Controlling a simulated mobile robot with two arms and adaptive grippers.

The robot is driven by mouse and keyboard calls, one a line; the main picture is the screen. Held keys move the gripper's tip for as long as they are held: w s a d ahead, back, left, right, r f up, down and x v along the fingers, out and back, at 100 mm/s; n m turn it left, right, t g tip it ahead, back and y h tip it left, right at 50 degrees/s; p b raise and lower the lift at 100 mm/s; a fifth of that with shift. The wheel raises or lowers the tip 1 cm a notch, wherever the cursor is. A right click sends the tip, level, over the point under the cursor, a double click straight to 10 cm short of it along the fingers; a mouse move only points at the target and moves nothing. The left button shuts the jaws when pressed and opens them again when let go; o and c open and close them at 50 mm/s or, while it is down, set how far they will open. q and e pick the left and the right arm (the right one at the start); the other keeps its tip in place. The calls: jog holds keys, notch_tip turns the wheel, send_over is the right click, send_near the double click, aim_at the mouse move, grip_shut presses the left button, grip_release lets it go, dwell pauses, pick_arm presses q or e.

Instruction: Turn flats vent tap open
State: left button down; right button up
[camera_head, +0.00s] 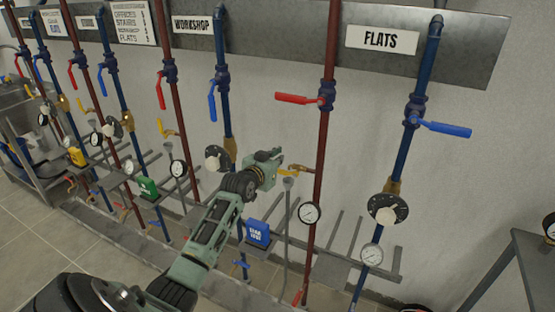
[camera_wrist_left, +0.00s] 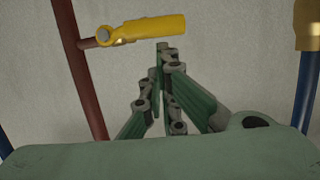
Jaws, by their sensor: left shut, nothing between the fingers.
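The flats vent tap (camera_head: 298,168) is a small brass valve on a short branch from the red pipe under the FLATS sign (camera_head: 381,39). Its yellow lever (camera_wrist_left: 150,28) lies nearly level in the left wrist view, pointing away from the red pipe (camera_wrist_left: 80,75). My left gripper (camera_head: 279,157) is beside the tap, hiding part of the lever in the head view. In the left wrist view its fingers (camera_wrist_left: 163,50) are closed together, empty, with their tips just below the lever. I cannot tell whether they touch it. My right gripper is in neither view.
A red lever (camera_head: 297,98) and a blue lever (camera_head: 446,128) stick out sideways on the flats pipes. A funnel drain pipe (camera_head: 288,184), a gauge (camera_head: 309,213) and a blue box (camera_head: 257,232) are close by. A metal table (camera_head: 525,255) stands at right.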

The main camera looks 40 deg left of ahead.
pick_arm(q)
jog(key=shift+f, duration=0.15)
jog(key=shift+s+a+f+n, duration=0.1)
jog(key=shift+f+n, duration=0.2)
jog(key=shift+f, duration=0.25)
notch_tip(320, 180, up, 5)
jog(key=p, duration=0.4)
jog(key=b+v, duration=0.2)
jog(key=v, duration=0.7)
jog(key=shift+s, duration=0.4)
jog(key=shift+f, duration=0.1)
